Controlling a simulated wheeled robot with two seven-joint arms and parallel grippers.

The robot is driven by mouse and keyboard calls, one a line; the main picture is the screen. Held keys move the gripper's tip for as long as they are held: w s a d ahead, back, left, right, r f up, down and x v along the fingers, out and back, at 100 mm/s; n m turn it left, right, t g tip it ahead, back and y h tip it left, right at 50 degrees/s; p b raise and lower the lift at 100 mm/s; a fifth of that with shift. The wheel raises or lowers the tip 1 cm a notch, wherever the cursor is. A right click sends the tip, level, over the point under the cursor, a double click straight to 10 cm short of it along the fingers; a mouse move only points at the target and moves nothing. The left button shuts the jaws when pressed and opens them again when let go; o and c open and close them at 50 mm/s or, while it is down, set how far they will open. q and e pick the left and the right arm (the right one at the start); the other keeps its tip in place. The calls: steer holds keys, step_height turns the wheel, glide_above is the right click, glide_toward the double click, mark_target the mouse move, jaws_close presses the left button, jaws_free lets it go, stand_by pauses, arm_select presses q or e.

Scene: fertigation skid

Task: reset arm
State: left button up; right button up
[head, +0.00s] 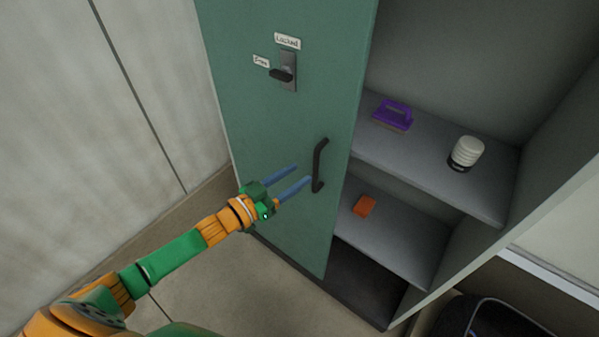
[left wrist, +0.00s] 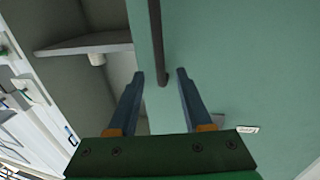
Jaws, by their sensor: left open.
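My left gripper (head: 301,178) is open, with two blue fingers pointing at the black handle (head: 319,165) of a green cabinet door (head: 240,110). The fingers look empty and apart from the handle in the head view. In the left wrist view the open fingers (left wrist: 157,85) show with the black handle (left wrist: 158,50) beyond and between their tips; whether they touch it I cannot tell. The door stands open, swung to the left of the cabinet. My right gripper is not in view.
The open cabinet has shelves (head: 440,170) with a purple brush-like object (head: 394,114), a white ribbed item (head: 466,152) and an orange block (head: 364,206). A latch (head: 287,72) with labels is on the door. A dark object (head: 500,318) stands at the lower right. Floor shows below the door.

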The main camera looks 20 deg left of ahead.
arm_select(q)
steer(key=s+a+f+n+g+y, duration=0.1)
steer(key=s+a+f+g+y, duration=0.15)
steer(key=s+f, duration=0.45)
steer(key=s+a+f+n+g+y, duration=0.1)
steer(key=s+a+f+g+y, duration=0.15)
steer(key=f, duration=0.95)
steer(key=s+a+f+n+g+y, duration=0.2)
steer(key=s+f+y, duration=0.15)
steer(key=f, duration=0.55)
steer(key=s+d+f+g, duration=0.2)
steer(key=s+f+g, duration=0.2)
steer(key=s, duration=0.9)
steer(key=s+d+f+g, duration=0.3)
steer(key=s+f, duration=0.4)
steer(key=s, duration=0.6)
steer(key=shift+m+g, duration=0.3)
steer(key=shift+g, duration=0.1)
steer(key=shift+w, duration=0.1)
